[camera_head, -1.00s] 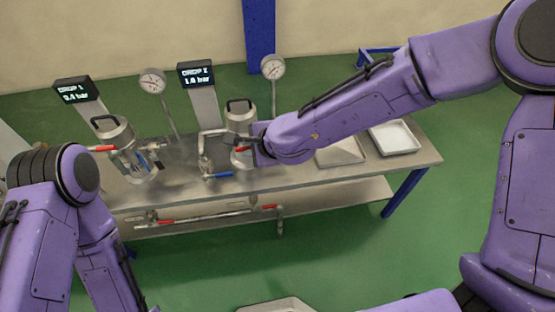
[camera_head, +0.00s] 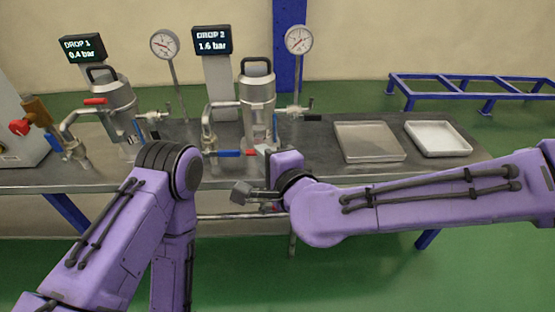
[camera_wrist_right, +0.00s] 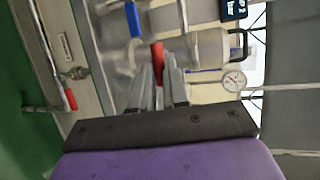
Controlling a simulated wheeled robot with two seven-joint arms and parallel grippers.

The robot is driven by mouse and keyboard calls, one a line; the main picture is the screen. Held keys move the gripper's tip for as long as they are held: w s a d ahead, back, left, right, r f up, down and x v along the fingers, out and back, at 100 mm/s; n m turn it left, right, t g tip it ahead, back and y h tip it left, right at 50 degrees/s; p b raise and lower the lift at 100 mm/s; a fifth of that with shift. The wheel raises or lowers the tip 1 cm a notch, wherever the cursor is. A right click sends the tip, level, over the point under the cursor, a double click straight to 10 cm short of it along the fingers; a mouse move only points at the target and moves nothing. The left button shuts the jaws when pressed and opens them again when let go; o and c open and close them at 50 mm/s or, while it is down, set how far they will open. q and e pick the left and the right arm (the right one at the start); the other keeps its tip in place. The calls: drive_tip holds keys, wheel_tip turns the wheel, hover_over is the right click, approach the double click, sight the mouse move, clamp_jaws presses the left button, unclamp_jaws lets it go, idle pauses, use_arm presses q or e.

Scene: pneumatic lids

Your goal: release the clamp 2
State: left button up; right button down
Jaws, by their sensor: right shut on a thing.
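The second vessel (camera_head: 257,105), a steel pot with a black-handled lid, stands behind my right gripper under the DROP 2 display (camera_head: 212,41), which reads 1.6 bar. My right gripper (camera_head: 258,153) is low at its front. In the right wrist view its fingers (camera_wrist_right: 160,72) are shut around a red handle (camera_wrist_right: 157,54), probably the clamp's lever. In the head view only a sliver of red (camera_head: 250,153) shows beside a blue lever (camera_head: 230,153). The clamp's body is mostly hidden by the gripper. My left arm is in view, but its gripper is not.
The first vessel (camera_head: 112,100), with a red lever (camera_head: 95,101), stands left; DROP 1 (camera_head: 83,49) reads 0.4 bar. Gauges (camera_head: 299,40) and pipework surround both vessels. Two trays (camera_head: 369,142) (camera_head: 437,139) lie at right on the steel bench (camera_head: 330,175). A blue frame (camera_head: 470,86) stands behind.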

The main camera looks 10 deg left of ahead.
drive_tip(key=shift+s+f, duration=0.2)
drive_tip(key=shift+f, duration=0.35)
drive_tip(key=c, duration=1.4)
unclamp_jaws()
drive_tip(key=shift+r, duration=0.1)
drive_tip(key=p+v, duration=0.2)
drive_tip(key=v, duration=0.8)
drive_tip(key=shift+d+r+p, duration=0.2)
drive_tip(key=shift+p, duration=0.15)
drive_tip(key=shift+s, duration=0.1)
